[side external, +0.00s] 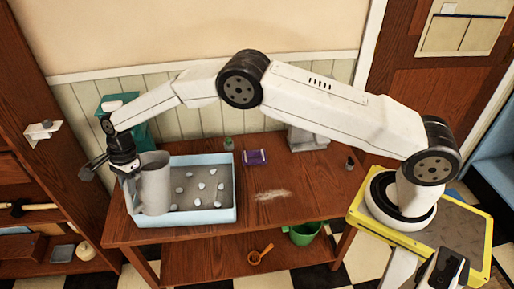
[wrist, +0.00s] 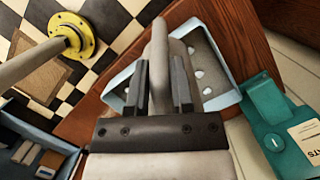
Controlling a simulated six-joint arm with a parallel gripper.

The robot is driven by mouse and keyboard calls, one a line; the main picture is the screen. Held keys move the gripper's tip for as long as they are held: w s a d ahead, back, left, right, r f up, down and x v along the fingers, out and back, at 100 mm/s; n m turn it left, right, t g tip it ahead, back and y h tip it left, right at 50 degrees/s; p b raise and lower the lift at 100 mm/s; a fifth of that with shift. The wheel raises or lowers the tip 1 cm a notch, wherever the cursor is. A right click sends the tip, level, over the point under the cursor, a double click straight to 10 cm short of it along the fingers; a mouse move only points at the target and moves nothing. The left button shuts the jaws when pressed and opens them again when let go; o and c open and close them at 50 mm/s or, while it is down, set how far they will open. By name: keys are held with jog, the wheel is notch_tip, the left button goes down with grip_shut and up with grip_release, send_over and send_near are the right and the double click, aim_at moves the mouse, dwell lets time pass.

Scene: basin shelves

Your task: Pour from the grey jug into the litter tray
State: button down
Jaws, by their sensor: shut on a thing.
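The grey jug (side external: 154,186) is upright at the left end of the litter tray in the side external view, overlapping the tray's left wall. I cannot tell whether its base touches anything. The litter tray (side external: 236,203) is light blue, with grey litter and several pale lumps in it. My gripper (side external: 128,167) is at the jug's upper left side. In the wrist view my gripper (wrist: 158,85) is shut on the jug's handle (wrist: 158,50), with a finger on each side. The tray (wrist: 222,101) shows behind the jug there. The jug's inside is hidden.
The wooden table (side external: 320,198) holds a purple box (side external: 255,157), a small green bottle (side external: 228,143) and a pale spill (side external: 273,195). A teal container (wrist: 278,115) stands behind the tray. A green bucket (side external: 303,235) and orange scoop (side external: 261,254) are below.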

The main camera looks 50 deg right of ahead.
aim_at(149, 160)
jog(key=shift+w+d+r+y, duration=0.15)
jog(key=shift+d+r+y, duration=0.4)
jog(key=shift+y, duration=0.05)
jog(key=shift+w+d+r+g+y, duration=0.15)
jog(key=shift+d+r+y, duration=0.1)
jog(key=shift+d+y, duration=0.25)
jog(key=shift+w+d+r+g+y, duration=0.1)
jog(key=shift+d+r+g+y, duration=0.1)
jog(key=shift+d+y, duration=0.3)
jog(key=shift+d+r+y, duration=0.15)
jog(key=shift+d+y, duration=0.15)
jog(key=shift+d, duration=0.2)
jog(key=shift+d, duration=0.1)
jog(key=shift+d+r+y, duration=0.1)
jog(key=shift+d+y, duration=0.2)
jog(key=shift+w+d, duration=0.1)
jog(key=shift+d+g+y+p, duration=0.25)
jog(key=shift+d+y+p, duration=0.25)
jog(key=shift+y, duration=0.4)
jog(key=shift+w+d+f+y+p, duration=0.2)
jog(key=shift+d+y+p, duration=0.45)
jog(key=shift+y, duration=0.15)
dwell(0.6)
jog(key=shift+w+d+f+g+y+p, duration=0.1)
jog(key=shift+d+f+g+y+p, duration=0.2)
jog(key=shift+d+f+y+p, duration=0.4)
dwell(2.4)
